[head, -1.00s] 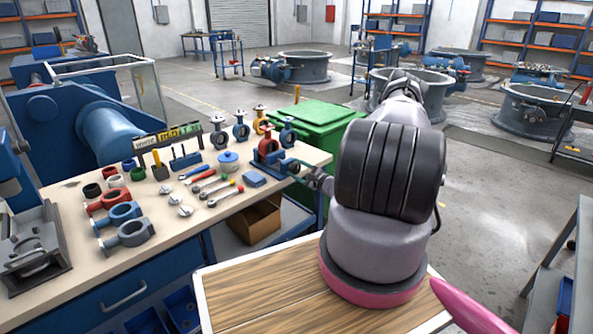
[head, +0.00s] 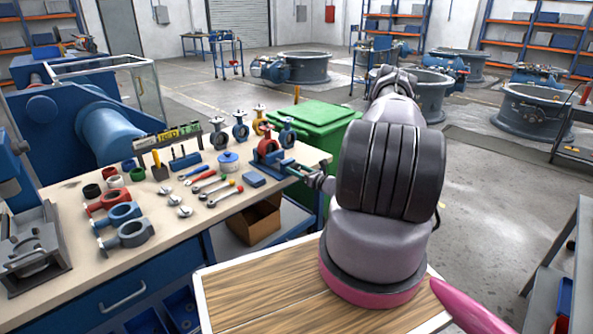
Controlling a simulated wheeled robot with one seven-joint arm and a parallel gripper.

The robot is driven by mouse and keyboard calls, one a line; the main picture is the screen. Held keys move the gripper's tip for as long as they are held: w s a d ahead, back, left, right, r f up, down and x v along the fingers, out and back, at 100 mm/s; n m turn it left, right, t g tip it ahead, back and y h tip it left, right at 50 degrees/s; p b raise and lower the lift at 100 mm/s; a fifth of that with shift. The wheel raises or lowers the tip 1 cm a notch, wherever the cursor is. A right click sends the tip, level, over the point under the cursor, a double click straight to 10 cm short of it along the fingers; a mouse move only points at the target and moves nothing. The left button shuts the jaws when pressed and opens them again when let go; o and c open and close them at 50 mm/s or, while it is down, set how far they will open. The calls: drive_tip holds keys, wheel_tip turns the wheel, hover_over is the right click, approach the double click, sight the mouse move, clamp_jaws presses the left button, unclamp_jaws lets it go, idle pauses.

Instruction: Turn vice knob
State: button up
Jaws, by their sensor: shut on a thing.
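The vice (head: 267,153) is red and blue and stands at the right end of the workbench. Its knob end points right, toward my gripper. My gripper (head: 304,173) is at the vice's right side, beside the bench's right edge, and is shut on the vice knob. The fingers are small here, and the knob itself is mostly hidden by them. My arm reaches over from the right.
The workbench (head: 75,263) holds several valve bodies, wrenches and screwdrivers left of the vice. A green bin (head: 318,117) stands close behind my gripper. A cardboard box (head: 255,223) sits under the bench. Open floor (head: 480,215) lies to the right.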

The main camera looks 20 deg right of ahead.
drive_tip(key=m, duration=0.7)
drive_tip(key=shift+d, duration=0.1)
drive_tip(key=m, duration=0.6)
drive_tip(key=shift+f+m, duration=0.1)
drive_tip(key=shift+m, duration=0.3)
drive_tip(key=m, duration=0.7)
drive_tip(key=shift+f, duration=0.1)
drive_tip(key=m, duration=0.3)
drive_tip(key=shift+m, duration=2)
drive_tip(key=o, duration=1.4)
